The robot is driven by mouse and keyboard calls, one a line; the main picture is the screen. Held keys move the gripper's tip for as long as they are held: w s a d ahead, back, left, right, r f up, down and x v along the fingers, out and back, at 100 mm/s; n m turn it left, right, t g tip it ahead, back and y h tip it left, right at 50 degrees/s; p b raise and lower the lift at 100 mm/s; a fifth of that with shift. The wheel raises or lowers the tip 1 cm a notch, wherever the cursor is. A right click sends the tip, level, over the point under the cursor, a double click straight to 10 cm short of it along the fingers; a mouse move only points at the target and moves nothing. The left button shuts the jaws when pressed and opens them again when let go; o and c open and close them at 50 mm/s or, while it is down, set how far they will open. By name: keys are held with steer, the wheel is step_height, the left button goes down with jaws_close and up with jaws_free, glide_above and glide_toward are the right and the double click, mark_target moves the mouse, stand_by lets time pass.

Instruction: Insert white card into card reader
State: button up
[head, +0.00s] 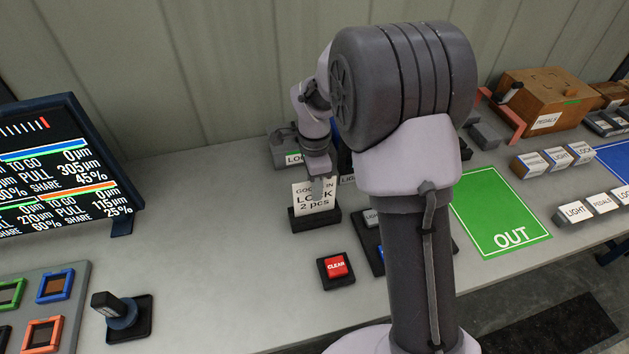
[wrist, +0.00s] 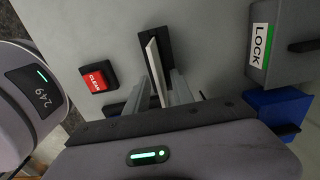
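The white card (head: 314,197), printed "LOCK 2 pcs", stands upright in a low black block (head: 313,219) on the bench. Whether this block is the card reader I cannot tell for sure. In the wrist view the card (wrist: 157,68) shows edge-on, with its far end at the black block (wrist: 170,42). My gripper (head: 317,187) is over the card's upper part. In the wrist view my gripper's fingers (wrist: 161,78) straddle the card, with a gap visible on each side. How deep the card sits in the block is hidden.
A green OUT mat (head: 500,212) lies to the right. A screen (head: 55,165) and joystick (head: 120,312) are left.

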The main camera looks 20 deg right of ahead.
step_height(320, 180, up, 17)
steer(key=p, duration=0.4)
steer(key=shift+r+p, duration=0.2)
steer(key=shift+p, duration=0.2)
